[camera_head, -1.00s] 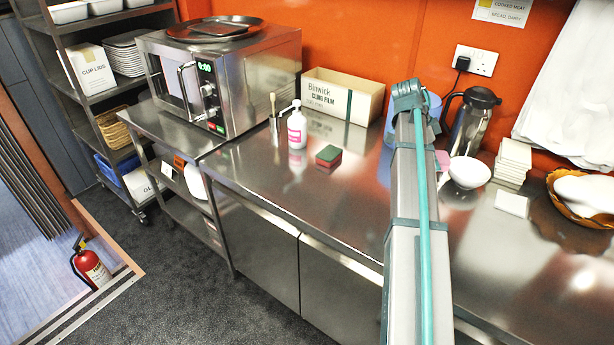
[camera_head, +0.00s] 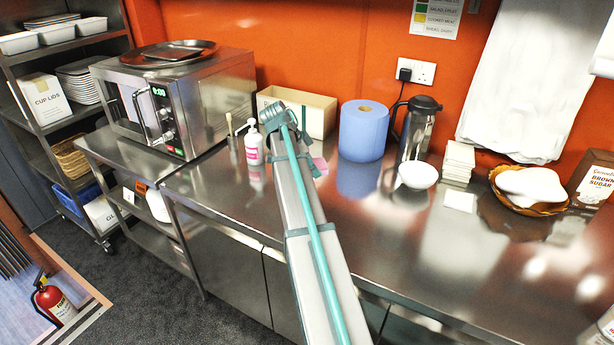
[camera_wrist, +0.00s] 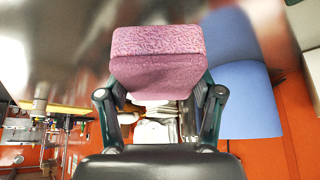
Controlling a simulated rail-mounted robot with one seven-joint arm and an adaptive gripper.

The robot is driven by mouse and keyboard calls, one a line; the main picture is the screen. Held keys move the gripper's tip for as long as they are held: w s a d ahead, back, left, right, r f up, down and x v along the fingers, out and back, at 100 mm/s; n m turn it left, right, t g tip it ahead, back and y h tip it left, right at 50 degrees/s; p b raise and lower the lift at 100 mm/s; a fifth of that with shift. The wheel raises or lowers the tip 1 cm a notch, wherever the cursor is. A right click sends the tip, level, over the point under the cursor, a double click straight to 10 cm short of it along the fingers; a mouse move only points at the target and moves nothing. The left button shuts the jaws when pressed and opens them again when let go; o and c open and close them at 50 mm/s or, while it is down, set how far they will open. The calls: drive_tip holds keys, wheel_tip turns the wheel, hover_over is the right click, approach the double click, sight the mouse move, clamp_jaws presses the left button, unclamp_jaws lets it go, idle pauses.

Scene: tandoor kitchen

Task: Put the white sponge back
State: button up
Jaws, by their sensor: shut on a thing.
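My gripper (camera_wrist: 160,86) is shut on a pink sponge (camera_wrist: 158,52) in the wrist view, one finger on each side of it. The sponge looks pink to mauve, not white; no sponge that is clearly white shows. In the head view a small pink part of the sponge (camera_head: 320,166) shows just right of my arm, over the steel counter (camera_head: 400,240). My gripper is mostly hidden behind my arm there. I cannot tell its height above the counter.
A blue paper roll (camera_head: 362,132) stands right of my arm, with a flask (camera_head: 418,130) and white bowl (camera_head: 417,175) beyond.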

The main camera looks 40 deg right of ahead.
drive_tip(key=w+d+f, duration=0.1)
drive_tip(key=w+f, duration=0.1)
drive_tip(key=w+d+f+p, duration=0.1)
drive_tip(key=w+f, duration=0.1)
drive_tip(key=w+d+f+p, duration=0.1)
drive_tip(key=w+f, duration=0.1)
drive_tip(key=shift+d+f, duration=0.3)
drive_tip(key=shift+d, duration=0.05)
wheel_tip(320, 180, down, 3)
drive_tip(key=shift+w+r+p, duration=0.1)
drive_tip(key=shift+p, duration=0.8)
drive_tip(key=shift+f, duration=0.35)
drive_tip(key=shift+f, duration=0.1)
drive_tip(key=o, duration=1.1)
